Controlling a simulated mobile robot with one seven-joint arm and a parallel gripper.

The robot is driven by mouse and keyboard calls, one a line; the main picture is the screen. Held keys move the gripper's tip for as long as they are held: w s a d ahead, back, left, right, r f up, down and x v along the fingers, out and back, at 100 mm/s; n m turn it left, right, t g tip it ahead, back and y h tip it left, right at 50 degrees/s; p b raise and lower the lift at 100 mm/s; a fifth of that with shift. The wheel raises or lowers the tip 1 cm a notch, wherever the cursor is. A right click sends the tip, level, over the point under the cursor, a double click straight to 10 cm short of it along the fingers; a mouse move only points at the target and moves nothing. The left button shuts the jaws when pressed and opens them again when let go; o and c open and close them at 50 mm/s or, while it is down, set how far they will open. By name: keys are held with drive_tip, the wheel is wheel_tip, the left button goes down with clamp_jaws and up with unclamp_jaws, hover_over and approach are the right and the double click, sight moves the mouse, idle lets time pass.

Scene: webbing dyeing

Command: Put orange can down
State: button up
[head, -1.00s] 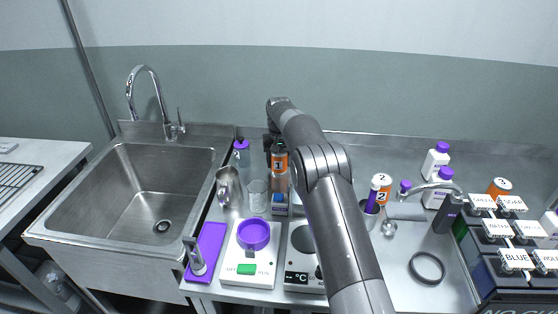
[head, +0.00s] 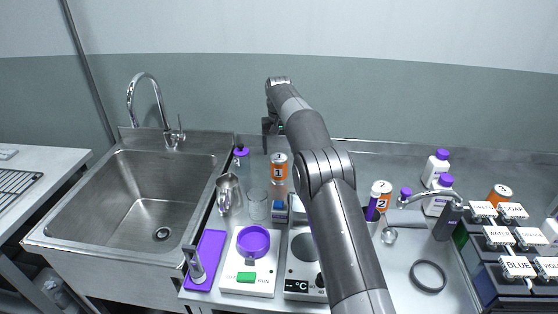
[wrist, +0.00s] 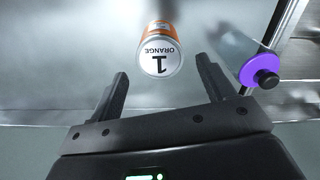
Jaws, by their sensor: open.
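The orange can (head: 279,168), marked 1, stands upright on the steel counter, behind a small blue-topped item. In the wrist view its white lid (wrist: 160,64) reads "1 ORANGE". My gripper (head: 267,134) is above and behind the can in the head view, partly hidden by my arm. In the wrist view my gripper (wrist: 163,70) has its two fingers spread, with nothing held between them. The can lies beyond the fingertips and appears clear of both fingers.
A purple-capped bottle (head: 241,157) stands left of the can; it also shows in the wrist view (wrist: 250,65). A glass beaker (head: 257,205) and metal jug (head: 228,192) are in front. A second orange can (head: 384,193), marked 2, is to the right. The sink (head: 140,200) is at left.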

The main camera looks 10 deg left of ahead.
drive_tip(key=shift+d+r, duration=0.1)
drive_tip(key=shift+r, duration=1.55)
drive_tip(key=s+d+r+m+t, duration=0.1)
drive_tip(key=s+d+r+t, duration=0.2)
drive_tip(key=s+d+r, duration=1.35)
drive_tip(key=s+d+r+m+t, duration=0.1)
drive_tip(key=s+d, duration=0.1)
drive_tip(key=s, duration=0.8)
drive_tip(key=s+d, duration=0.3)
drive_tip(key=s, duration=0.6)
drive_tip(key=s+d+f+t, duration=0.1)
drive_tip(key=s+d+f, duration=0.1)
drive_tip(key=s+f, duration=0.6)
drive_tip(key=s, duration=0.6)
drive_tip(key=shift+d+f+m+t, duration=0.3)
drive_tip(key=shift+d+f, duration=0.05)
drive_tip(key=shift+f, duration=0.05)
drive_tip(key=shift+o, duration=0.5)
